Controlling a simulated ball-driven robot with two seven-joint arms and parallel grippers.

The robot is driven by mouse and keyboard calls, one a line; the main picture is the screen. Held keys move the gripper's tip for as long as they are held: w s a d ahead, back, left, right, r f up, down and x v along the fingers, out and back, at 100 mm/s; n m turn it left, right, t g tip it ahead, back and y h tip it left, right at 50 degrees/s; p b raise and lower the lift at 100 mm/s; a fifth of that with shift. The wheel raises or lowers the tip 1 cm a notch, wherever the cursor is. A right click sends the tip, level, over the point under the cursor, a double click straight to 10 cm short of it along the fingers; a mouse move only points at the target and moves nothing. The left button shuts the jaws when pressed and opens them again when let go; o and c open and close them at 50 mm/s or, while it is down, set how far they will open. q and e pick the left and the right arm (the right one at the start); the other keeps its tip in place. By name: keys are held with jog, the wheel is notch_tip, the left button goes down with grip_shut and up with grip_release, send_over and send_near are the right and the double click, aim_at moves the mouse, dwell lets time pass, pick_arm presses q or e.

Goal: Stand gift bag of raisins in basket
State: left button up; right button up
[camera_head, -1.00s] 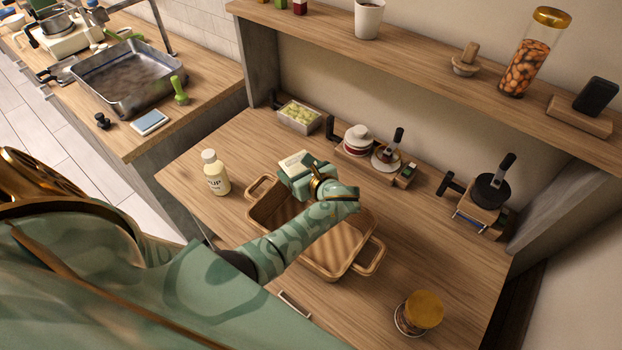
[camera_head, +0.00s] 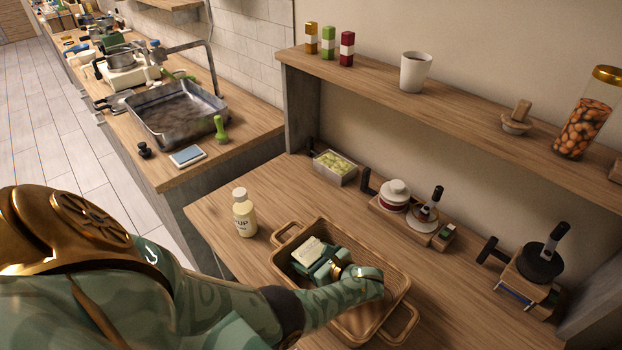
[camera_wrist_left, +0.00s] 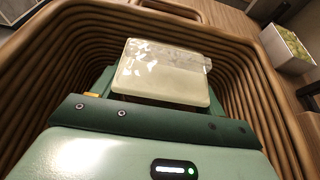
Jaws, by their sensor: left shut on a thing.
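The gift bag (camera_head: 307,250) is a small pale cream pack with a clear, shiny end. It also shows in the left wrist view (camera_wrist_left: 163,78), and no raisins can be made out. My left gripper (camera_head: 322,264) is shut on the bag inside the basket, near its left end. The brown woven basket (camera_head: 404,290) stands on the wooden table, and its ribbed walls (camera_wrist_left: 62,62) surround the gripper in the wrist view. The bag's lower part is hidden by the gripper, so I cannot tell whether it touches the basket floor. My right gripper is not in view.
A cream bottle (camera_head: 244,214) stands left of the basket. Behind it are a box of pale green pieces (camera_head: 336,168), a lidded red-and-white pot (camera_head: 395,195) and a dark pan (camera_head: 541,262). A shelf (camera_head: 455,107) runs above. Table between bottle and box is clear.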

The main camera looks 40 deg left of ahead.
pick_arm(q)
jog(key=o, duration=1.1)
jog(key=shift+c, duration=0.2)
jog(key=shift+d+r, duration=0.2)
jog(key=shift+d, duration=0.05)
jog(key=v, duration=0.7)
jog(key=shift+p, duration=0.4)
